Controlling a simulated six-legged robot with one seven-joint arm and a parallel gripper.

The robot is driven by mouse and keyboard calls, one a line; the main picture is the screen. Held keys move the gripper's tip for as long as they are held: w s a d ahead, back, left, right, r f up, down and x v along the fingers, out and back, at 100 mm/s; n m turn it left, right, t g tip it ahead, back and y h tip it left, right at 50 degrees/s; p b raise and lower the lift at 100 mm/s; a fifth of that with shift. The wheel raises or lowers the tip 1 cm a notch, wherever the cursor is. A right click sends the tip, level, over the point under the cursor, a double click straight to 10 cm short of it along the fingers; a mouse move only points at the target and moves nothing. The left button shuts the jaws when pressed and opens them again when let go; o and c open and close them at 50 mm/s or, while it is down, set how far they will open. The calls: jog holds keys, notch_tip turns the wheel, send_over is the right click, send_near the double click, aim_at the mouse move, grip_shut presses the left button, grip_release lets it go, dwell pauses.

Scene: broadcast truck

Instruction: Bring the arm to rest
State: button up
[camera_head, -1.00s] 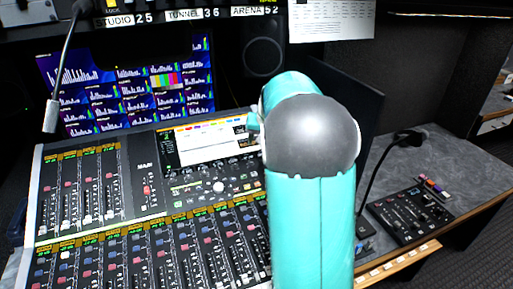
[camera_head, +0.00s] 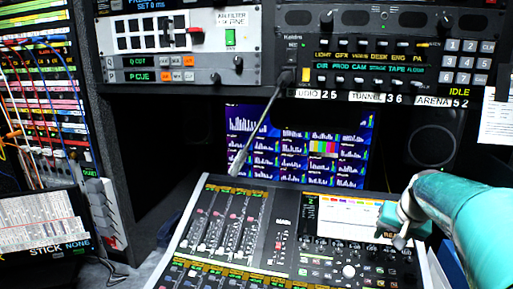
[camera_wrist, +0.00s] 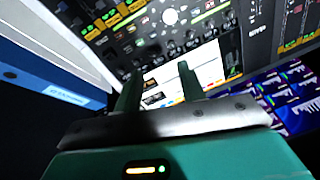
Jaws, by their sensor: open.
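My gripper (camera_wrist: 158,88) shows in the wrist view with two teal fingers apart and nothing between them. Beyond the fingers are the mixing console's lit screen and rows of knobs. In the head view my teal arm enters from the right edge, and its end (camera_head: 398,222) is in front of the right side of the console's screen (camera_head: 345,215). Whether it touches the console cannot be told. The mixing console (camera_head: 268,240) has several faders and buttons.
A gooseneck microphone (camera_head: 240,160) hangs over the console. Behind stands a monitor (camera_head: 255,150) with bar graphs. Equipment racks fill the top, and a patch bay with cables (camera_head: 45,130) is at left. A blue object (camera_wrist: 50,85) lies left of the fingers in the wrist view.

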jog(key=s+a+n, duration=0.5)
jog(key=s+a, duration=1.4)
jog(key=s, duration=0.3)
jog(key=shift+s+a+f+t, duration=0.2)
jog(key=shift+s+a+t, duration=0.1)
jog(key=shift+s, duration=0.1)
jog(key=shift+d, duration=0.15)
dwell(0.7)
